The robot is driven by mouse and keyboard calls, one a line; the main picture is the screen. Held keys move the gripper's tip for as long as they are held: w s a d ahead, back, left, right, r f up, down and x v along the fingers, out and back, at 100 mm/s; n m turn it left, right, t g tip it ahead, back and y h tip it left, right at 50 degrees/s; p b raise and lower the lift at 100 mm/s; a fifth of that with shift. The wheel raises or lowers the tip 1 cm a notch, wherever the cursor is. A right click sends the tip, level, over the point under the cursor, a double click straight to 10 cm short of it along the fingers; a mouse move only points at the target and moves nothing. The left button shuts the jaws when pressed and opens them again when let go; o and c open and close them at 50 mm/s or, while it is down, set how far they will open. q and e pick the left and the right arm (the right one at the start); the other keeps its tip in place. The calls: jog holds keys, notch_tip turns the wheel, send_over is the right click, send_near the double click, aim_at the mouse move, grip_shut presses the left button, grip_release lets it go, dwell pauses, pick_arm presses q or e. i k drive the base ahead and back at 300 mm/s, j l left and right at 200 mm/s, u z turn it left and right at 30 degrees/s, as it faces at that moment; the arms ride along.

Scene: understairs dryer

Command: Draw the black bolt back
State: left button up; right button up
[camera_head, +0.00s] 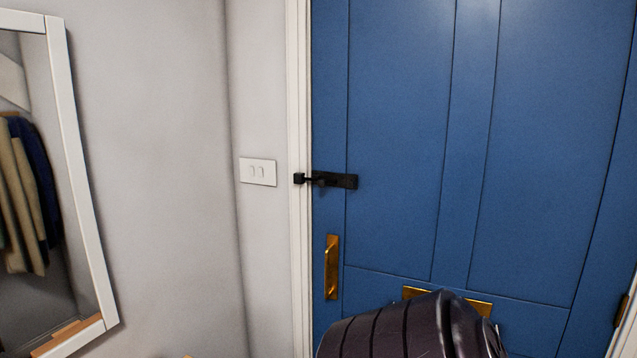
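The black bolt (335,181) is mounted near the left edge of the blue door (400,120), at mid-picture height. It lies horizontal. A thin dark rod reaches left from its body across the door's edge to a small black keeper (299,179) on the white door frame. The rod appears to meet the keeper, but the detail is small. A short dark knob seems to hang below the bolt's left part. Neither my left nor my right gripper shows in the head view. Nothing is touching the bolt.
A brass pull handle (331,267) is below the bolt. A brass letter plate (480,308), partly hidden, is lower on the door. A white switch plate (258,172) is on the wall left of the frame. A white-framed mirror (80,180) hangs at far left.

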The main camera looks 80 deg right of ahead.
aim_at(321, 183)
jog(key=z, duration=2.55)
